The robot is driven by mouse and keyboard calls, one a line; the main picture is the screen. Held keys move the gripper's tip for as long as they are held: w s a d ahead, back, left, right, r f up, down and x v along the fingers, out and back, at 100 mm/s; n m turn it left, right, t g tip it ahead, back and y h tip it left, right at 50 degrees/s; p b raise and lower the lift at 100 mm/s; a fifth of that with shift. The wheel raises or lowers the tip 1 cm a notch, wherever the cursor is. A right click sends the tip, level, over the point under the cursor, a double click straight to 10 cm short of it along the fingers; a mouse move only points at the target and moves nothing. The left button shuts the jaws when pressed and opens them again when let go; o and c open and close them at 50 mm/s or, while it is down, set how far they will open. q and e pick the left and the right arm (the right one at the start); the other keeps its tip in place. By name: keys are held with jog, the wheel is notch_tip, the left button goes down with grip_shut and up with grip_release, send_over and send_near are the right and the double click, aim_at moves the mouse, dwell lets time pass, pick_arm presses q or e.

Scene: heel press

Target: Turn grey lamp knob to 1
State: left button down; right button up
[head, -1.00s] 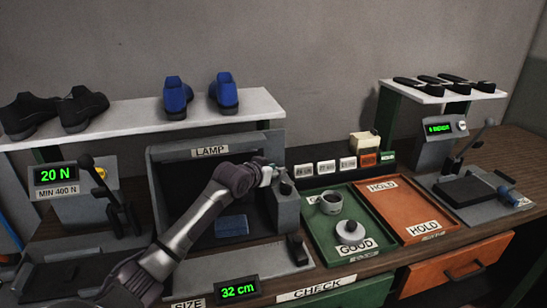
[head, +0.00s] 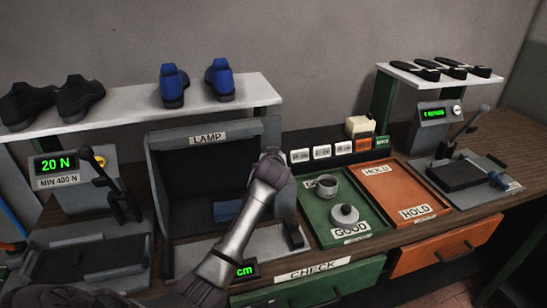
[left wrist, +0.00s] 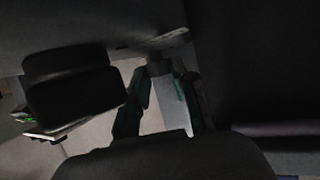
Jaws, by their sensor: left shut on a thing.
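The lamp box (head: 208,138) with its LAMP label stands at the middle left in the head view. My left arm (head: 240,228) reaches up to the box's right side, and its wrist (head: 268,170) hides the gripper and the knob there. In the dark left wrist view my left gripper (left wrist: 162,92) has its fingers on either side of a grey piece (left wrist: 160,68), which looks like the lamp knob, and is shut on it. The knob's pointer and numbers cannot be made out. My right gripper is not in view.
A blue piece (head: 227,211) lies inside the lamp box. Green (head: 322,232) and orange (head: 404,203) trays lie to the right, the green one holding a round pot and a knobbed lid. A lever press (head: 118,190) stands at the left, another device (head: 452,165) at the far right.

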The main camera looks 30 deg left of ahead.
pick_arm(q)
jog(key=shift+f, duration=0.1)
jog(key=c, duration=1.2)
grip_release()
jog(key=v, duration=1.2)
jog(key=shift+d, duration=0.1)
